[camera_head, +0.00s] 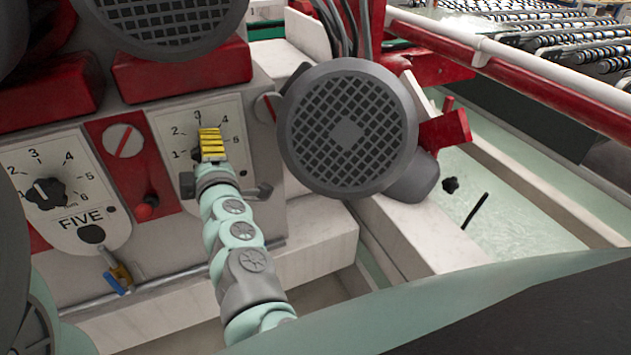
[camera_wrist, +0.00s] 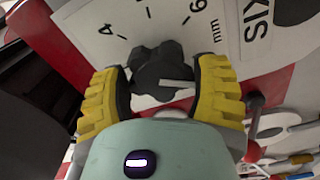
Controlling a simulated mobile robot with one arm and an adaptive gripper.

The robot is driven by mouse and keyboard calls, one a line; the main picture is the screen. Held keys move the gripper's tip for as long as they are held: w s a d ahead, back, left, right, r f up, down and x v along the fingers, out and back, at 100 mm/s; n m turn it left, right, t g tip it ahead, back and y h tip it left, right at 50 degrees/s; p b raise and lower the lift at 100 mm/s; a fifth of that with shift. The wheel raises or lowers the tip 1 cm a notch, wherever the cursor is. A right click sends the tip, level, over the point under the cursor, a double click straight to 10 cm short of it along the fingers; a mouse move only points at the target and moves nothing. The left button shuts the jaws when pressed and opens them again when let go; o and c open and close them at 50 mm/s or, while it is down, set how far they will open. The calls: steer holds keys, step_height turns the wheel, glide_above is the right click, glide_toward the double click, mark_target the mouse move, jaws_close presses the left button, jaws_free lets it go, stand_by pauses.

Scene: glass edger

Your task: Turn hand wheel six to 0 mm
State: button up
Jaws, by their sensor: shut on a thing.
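Hand wheel six is a black lobed knob (camera_wrist: 155,68) on a white dial plate (camera_wrist: 118,14) in the wrist view. My gripper (camera_wrist: 165,80) has its yellow fingers on both sides of the knob, shut on it. A white pointer line on the knob points right toward the right finger, away from the 4, 5 and 6 marks. The 0 mark is hidden, so I cannot tell the exact reading. In the head view my gripper (camera_head: 211,145) covers the knob; the dial's 2, 3 and 4 show above it.
Dial five (camera_head: 63,185) with its black knob is at the left. A round motor with a grille (camera_head: 347,128) stands close on the right. A small red knob (camera_head: 144,212) and a blue-handled valve (camera_head: 117,281) are nearby.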

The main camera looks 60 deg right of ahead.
stand_by(0.4)
steer(key=o, duration=1.2)
steer(key=shift+s, duration=0.1)
steer(key=shift+v, duration=5.95)
steer(key=shift+f, duration=0.1)
